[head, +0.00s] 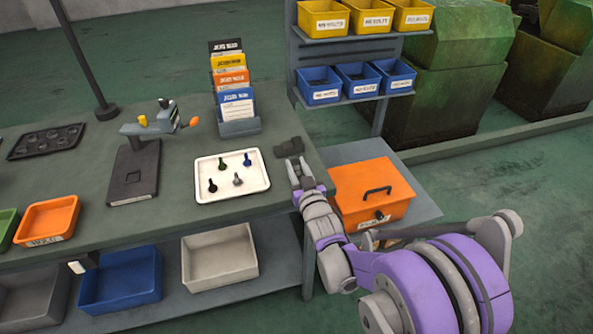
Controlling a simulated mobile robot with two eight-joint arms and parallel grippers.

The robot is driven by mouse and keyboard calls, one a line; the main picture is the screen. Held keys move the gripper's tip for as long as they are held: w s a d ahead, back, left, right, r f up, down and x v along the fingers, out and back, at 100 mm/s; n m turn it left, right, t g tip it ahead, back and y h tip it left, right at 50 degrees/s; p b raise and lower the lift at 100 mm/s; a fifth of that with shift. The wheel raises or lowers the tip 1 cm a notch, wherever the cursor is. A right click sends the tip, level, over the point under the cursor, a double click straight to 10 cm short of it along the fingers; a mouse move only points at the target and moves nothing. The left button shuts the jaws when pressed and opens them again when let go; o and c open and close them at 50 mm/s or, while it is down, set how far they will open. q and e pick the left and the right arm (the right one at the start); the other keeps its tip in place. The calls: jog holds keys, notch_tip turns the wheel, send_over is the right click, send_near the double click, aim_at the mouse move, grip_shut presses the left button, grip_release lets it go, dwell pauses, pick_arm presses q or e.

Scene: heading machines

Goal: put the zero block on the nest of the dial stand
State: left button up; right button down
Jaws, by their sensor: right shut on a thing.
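The dial stand (134,172) stands on the left half of the workbench, with a flat dark base and a grey arm above it. Its nest is too small to make out. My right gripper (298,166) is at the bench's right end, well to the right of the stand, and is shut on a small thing. I take that thing for the zero block, but the fingers mostly hide it. A dark grey stepped piece (289,147) shows just beyond the fingertips; I cannot tell whether it touches them. My left gripper is not in view.
Between gripper and stand lies a white tray (232,190) with several small pins. Behind it stands a card rack (240,127). An orange bin (48,221) and a dark tray (45,141) are at left. An orange box (372,190) sits right of the bench.

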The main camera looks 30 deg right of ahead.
jog(key=shift+f, duration=0.45)
jog(key=shift+f, duration=0.1)
jog(key=shift+f+b, duration=0.15)
jog(key=shift+b, duration=0.15)
jog(key=c, duration=0.6)
grip_release()
